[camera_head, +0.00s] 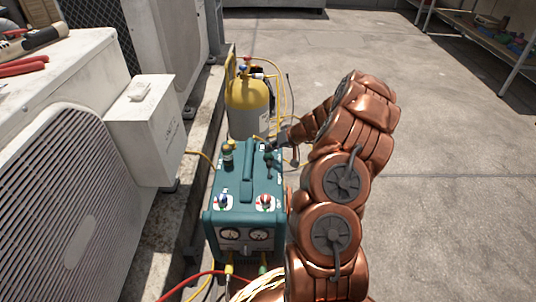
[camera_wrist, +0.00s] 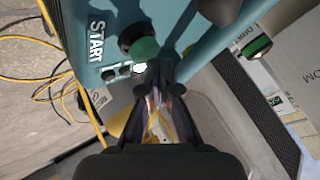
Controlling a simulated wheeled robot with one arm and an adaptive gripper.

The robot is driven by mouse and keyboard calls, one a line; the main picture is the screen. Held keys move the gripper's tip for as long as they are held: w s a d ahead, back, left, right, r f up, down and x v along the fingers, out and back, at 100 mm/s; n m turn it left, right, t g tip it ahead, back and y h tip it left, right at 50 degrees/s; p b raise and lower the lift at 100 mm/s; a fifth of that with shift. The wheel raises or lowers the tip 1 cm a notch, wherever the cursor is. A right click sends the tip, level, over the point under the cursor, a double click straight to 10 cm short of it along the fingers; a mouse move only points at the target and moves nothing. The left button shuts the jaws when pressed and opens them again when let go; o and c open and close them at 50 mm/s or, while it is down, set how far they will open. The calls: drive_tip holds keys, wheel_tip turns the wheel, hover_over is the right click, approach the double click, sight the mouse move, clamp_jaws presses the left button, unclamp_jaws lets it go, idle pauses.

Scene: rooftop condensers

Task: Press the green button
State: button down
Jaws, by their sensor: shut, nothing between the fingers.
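The green button (camera_wrist: 145,48) is a round cap on a dark base, next to the white START label (camera_wrist: 97,42) on the teal machine (camera_wrist: 75,15). My gripper (camera_wrist: 160,80) is shut and empty, its fingertips at the button's lower edge in the wrist view. I cannot tell whether they touch it. In the head view the teal machine (camera_head: 229,203) stands on the ground with two gauges on its front. My gripper (camera_head: 270,148) is over its far right end there, and I cannot make out the button in that view.
A yellow and grey cylinder (camera_head: 248,100) stands behind the machine, with yellow hoses around it. White condenser units (camera_head: 75,130) line the left side. Red and yellow hoses (camera_head: 200,278) lie in front. Concrete floor (camera_head: 450,160) is open at right, with a shelf (camera_head: 485,40) at far right.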

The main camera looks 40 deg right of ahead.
drive_tip(key=shift+f+b, duration=0.7)
drive_tip(key=shift+f, duration=0.1)
idle(0.8)
drive_tip(key=shift+r, duration=0.1)
drive_tip(key=shift+r+p, duration=0.55)
drive_tip(key=shift+r, duration=0.6)
drive_tip(key=shift+r, duration=0.1)
drive_tip(key=shift+r+p, duration=1.05)
drive_tip(key=shift+r, duration=1.35)
